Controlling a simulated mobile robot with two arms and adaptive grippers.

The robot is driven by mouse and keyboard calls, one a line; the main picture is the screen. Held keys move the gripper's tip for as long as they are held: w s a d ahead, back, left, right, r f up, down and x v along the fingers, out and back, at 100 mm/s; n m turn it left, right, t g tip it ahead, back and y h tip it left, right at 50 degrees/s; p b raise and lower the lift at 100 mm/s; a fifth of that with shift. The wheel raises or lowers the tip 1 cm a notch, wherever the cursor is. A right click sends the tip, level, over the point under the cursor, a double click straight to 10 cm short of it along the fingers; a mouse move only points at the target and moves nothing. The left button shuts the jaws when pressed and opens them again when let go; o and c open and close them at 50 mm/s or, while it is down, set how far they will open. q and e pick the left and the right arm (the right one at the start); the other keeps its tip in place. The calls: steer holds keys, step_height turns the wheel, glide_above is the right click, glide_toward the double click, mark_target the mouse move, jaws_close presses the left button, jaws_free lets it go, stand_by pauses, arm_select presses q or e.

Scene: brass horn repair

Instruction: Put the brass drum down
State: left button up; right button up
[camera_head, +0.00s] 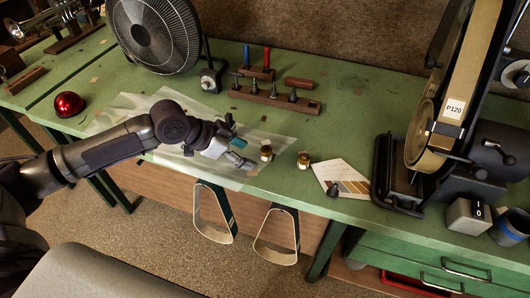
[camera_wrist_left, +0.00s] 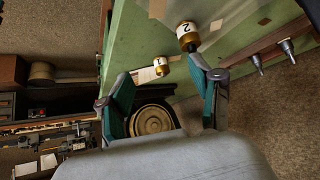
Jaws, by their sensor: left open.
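Two small brass drums with white labels stand upright on the green bench near its front edge. The nearer one, marked 2 (camera_head: 266,154), is just right of my left gripper (camera_head: 242,153). The other, marked 1 (camera_head: 304,160), stands farther right. My left gripper is open and empty, low over the bench, with teal pads on its fingers. In the left wrist view drum 2 (camera_wrist_left: 188,38) shows just beyond the right fingertip. Drum 1 (camera_wrist_left: 161,67) shows farther away, between the fingers (camera_wrist_left: 160,72). I cannot tell whether a finger touches drum 2. My right gripper is not in view.
A translucent sheet (camera_head: 130,105) lies under my left arm. A fan (camera_head: 153,35) and wooden tool racks (camera_head: 274,96) stand behind. A paper chart (camera_head: 342,178) and a belt sander (camera_head: 440,130) are to the right. Two belts (camera_head: 277,236) hang from the front edge.

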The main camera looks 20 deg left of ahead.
mark_target(264, 147)
arm_select(q)
steer(key=w+a+r, duration=0.3)
steer(key=shift+n+t, duration=0.4)
steer(key=x, duration=0.3)
steer(key=p+x, duration=0.1)
steer(key=x, duration=0.3)
steer(key=shift+f, duration=0.5)
steer(key=shift+w+d+f+p, duration=0.2)
steer(key=shift+d+f+p, duration=0.1)
steer(key=shift+p, duration=0.3)
steer(key=p+x, duration=0.1)
steer(key=x, duration=0.2)
steer(key=shift+w+f, duration=0.25)
steer(key=shift+w, duration=0.05)
steer(key=shift+w+d+f, duration=0.15)
steer(key=shift+w+f, duration=0.05)
steer(key=shift+f, duration=0.15)
steer(key=shift+s, duration=0.1)
steer(key=shift+c, duration=0.3)
